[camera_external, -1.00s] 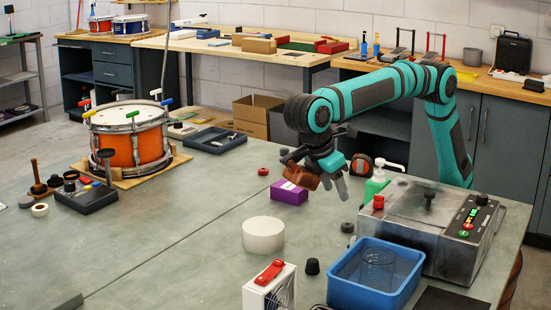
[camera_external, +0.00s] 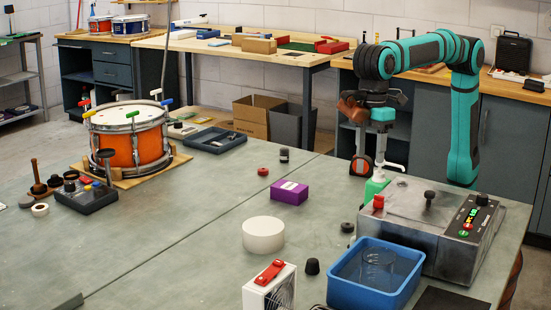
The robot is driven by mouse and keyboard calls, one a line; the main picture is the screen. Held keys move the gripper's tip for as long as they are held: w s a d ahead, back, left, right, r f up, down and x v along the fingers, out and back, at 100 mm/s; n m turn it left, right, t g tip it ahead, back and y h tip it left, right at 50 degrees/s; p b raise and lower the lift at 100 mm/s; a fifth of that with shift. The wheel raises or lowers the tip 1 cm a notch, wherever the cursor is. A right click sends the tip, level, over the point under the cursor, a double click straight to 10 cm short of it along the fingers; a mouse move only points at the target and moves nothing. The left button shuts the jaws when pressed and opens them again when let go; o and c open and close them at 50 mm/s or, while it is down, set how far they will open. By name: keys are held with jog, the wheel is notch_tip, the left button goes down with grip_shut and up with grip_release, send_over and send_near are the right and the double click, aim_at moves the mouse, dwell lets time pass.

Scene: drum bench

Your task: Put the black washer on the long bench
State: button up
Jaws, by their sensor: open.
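A small dark round piece (camera_external: 347,227), which looks like the black washer, lies flat on the large green-topped table (camera_external: 190,235), left of the metal machine; its hole is too small to make out. The long bench cannot be told for certain; a long wood-topped bench (camera_external: 420,78) runs along the back wall. My gripper (camera_external: 383,152) points down above the table's far right part, close over the green pump bottle in the picture. It is open, with nothing seen held. It is well above and behind the dark piece.
A metal machine (camera_external: 428,225), a blue bin (camera_external: 345,291) and a green bottle (camera_external: 376,187) crowd the right side. A purple box (camera_external: 289,192), white roll (camera_external: 263,234), red ring (camera_external: 263,171) and black cylinder (camera_external: 284,155) stand mid-table. A drum (camera_external: 128,140) is at left.

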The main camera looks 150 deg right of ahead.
jog(key=s+a+r+n+t, duration=0.1)
jog(key=s+a+r+t, duration=0.15)
jog(key=s, duration=0.35)
jog(key=s+a+r+t+h, duration=0.1)
jog(key=s+a+r+t, duration=0.15)
jog(key=s, duration=0.35)
jog(key=s+a+r+n+t, duration=0.1)
jog(key=s+a+r+t, duration=0.1)
jog(key=s+t, duration=0.3)
jog(key=s+a+n+t, duration=0.2)
jog(key=s+t, duration=0.4)
jog(key=s, duration=1.3)
jog(key=shift+a+f, duration=0.4)
jog(key=shift+a, duration=0.25)
jog(key=shift+o, duration=0.8)
jog(key=shift+s+f, duration=0.1)
jog(key=shift+s, duration=0.2)
jog(key=shift+w, duration=0.1)
